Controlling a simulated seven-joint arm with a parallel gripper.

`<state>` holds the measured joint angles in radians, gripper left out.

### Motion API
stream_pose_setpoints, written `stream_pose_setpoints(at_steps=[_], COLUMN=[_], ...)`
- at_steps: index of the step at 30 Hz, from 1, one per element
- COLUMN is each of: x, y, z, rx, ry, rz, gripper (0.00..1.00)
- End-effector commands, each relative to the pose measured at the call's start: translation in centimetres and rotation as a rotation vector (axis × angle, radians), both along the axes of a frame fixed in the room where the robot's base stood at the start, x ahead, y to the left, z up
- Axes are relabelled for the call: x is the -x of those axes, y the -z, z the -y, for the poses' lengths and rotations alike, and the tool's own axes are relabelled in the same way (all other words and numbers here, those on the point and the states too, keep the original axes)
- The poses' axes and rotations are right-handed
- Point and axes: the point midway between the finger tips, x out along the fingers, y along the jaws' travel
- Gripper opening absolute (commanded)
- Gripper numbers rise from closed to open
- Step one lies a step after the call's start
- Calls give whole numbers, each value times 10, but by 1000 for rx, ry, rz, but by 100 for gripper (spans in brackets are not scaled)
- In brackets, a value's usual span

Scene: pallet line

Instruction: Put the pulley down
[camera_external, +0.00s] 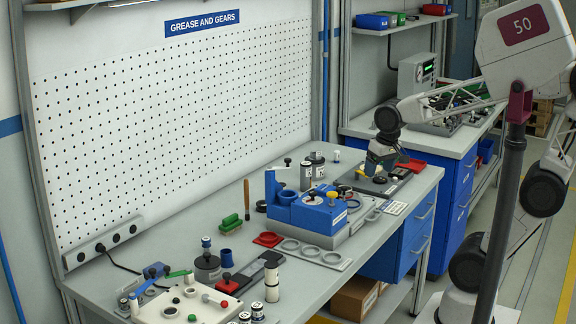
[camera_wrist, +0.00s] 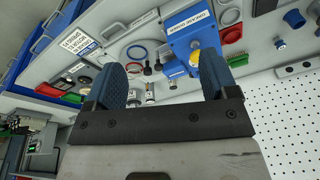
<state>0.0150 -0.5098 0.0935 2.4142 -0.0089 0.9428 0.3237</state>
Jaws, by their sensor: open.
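My gripper (camera_external: 380,165) is above the far right end of the near workbench. In the wrist view its two blue fingers stand wide apart, with an empty gap between them (camera_wrist: 163,80). Just below it in the external view, a black round part (camera_external: 380,180), which may be the pulley, lies on a dark plate (camera_external: 365,187). I cannot tell for sure which part is the pulley. The fingertips partly cover that plate, and whether they touch anything is unclear.
A blue fixture (camera_external: 312,210) with a yellow knob stands left of my gripper; it also shows in the wrist view (camera_wrist: 190,45). A red tray (camera_external: 411,164) is close on the right. A grey plate with ring holes (camera_external: 310,252) lies at the front edge. A pegboard (camera_external: 180,110) stands behind.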

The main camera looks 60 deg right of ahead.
Motion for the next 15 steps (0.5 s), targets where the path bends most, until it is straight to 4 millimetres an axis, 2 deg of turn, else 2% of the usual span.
stream_pose_setpoints(at_steps=[1, 6, 10, 15], x=[14, 48, 64, 71], y=[2, 12, 17, 21], z=[-1, -2, -3, -3], rx=[10, 43, 59, 68], ry=[-46, -198, -270, -307], rz=[7, 20, 27, 28], gripper=[79, 79, 79, 79])
